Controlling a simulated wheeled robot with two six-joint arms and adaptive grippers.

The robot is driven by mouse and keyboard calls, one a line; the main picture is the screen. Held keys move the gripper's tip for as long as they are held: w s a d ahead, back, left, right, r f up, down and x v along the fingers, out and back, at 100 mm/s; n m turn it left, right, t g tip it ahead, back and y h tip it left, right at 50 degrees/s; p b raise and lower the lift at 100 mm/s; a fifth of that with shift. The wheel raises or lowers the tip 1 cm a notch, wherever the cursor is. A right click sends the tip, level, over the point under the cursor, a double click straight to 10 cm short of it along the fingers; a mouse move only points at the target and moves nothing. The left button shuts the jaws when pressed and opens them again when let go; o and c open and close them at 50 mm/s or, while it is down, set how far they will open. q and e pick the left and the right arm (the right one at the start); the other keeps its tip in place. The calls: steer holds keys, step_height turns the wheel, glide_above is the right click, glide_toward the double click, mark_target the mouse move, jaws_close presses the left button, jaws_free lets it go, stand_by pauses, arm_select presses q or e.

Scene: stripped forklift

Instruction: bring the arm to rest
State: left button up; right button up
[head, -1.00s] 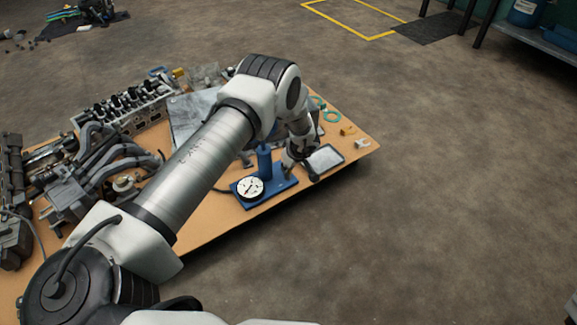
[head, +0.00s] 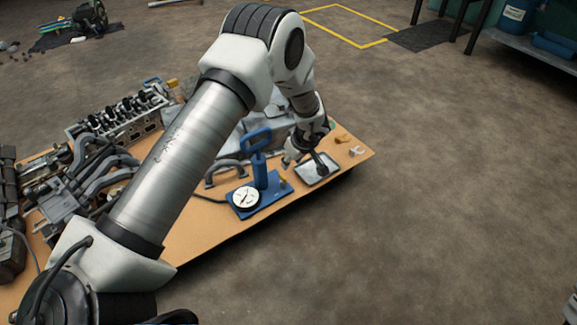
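My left arm reaches from the bottom left across the workbench, its elbow raised high. My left gripper (head: 305,160) points down above the right end of the bench, by a small grey tray (head: 318,172). Its two fingers look spread, with nothing seen between them. One dark fingertip overlaps the tray in the picture; I cannot tell whether it touches. My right gripper is not clearly seen; only a small light and dark piece shows at the bottom right corner.
The wooden bench (head: 205,225) holds a blue press with a round dial (head: 245,198), a cylinder head (head: 118,115) and manifold pipes (head: 100,165). Small yellow and white parts lie near its right corner. The floor (head: 440,200) to the right is clear.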

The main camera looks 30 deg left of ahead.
stand_by(0.5)
arm_select(q)
steer(key=s+a+f+m+g+y+p, duration=0.1)
steer(key=s+f+m+p, duration=0.3)
steer(key=s, duration=0.7)
steer(key=s+f+m+g+y+p, duration=0.15)
steer(key=s+m, duration=0.35)
steer(key=s, duration=0.7)
steer(key=s+d+m+h, duration=0.65)
steer(key=s+d, duration=0.45)
steer(key=s, duration=0.2)
step_height(320, 180, up, 38)
steer(key=n+p, duration=0.2)
steer(key=p, duration=3.6)
steer(key=shift+w+r+t, duration=0.15)
steer(key=shift+t, duration=0.2)
